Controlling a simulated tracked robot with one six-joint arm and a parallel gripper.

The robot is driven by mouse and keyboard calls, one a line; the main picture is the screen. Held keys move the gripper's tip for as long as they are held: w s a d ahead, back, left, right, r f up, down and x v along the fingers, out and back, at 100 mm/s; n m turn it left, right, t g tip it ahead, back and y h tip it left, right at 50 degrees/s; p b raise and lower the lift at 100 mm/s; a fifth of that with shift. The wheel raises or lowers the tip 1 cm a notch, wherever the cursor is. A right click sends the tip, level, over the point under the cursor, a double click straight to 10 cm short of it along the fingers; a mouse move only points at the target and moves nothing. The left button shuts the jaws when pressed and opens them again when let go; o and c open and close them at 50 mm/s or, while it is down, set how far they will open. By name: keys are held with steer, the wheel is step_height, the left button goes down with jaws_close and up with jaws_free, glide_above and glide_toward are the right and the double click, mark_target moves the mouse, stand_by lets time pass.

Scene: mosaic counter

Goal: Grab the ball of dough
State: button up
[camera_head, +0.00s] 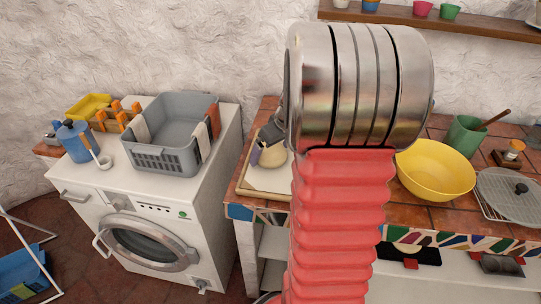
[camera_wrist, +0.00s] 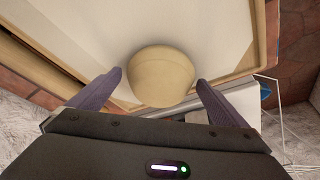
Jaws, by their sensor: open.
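The ball of dough (camera_wrist: 160,76) is pale beige and rounded. In the wrist view it sits on a white board with a wooden rim (camera_wrist: 259,45), just ahead of and between the two purple fingertips. My gripper (camera_wrist: 160,82) is open, with one finger on each side of the ball's near part and a visible gap on each side. In the head view the dough (camera_head: 272,154) shows on the board (camera_head: 262,182) at the counter's left end, partly hidden by my gripper (camera_head: 258,156) and arm.
A washing machine (camera_head: 150,240) stands left, with a grey basket (camera_head: 172,134) and blue jug (camera_head: 74,142) on top.

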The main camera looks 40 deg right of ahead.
stand_by(0.4)
steer(key=c, duration=1.4)
steer(key=shift+o, duration=0.2)
steer(key=shift+r, duration=0.1)
step_height(320, 180, up, 10)
steer(key=shift+f, duration=0.1)
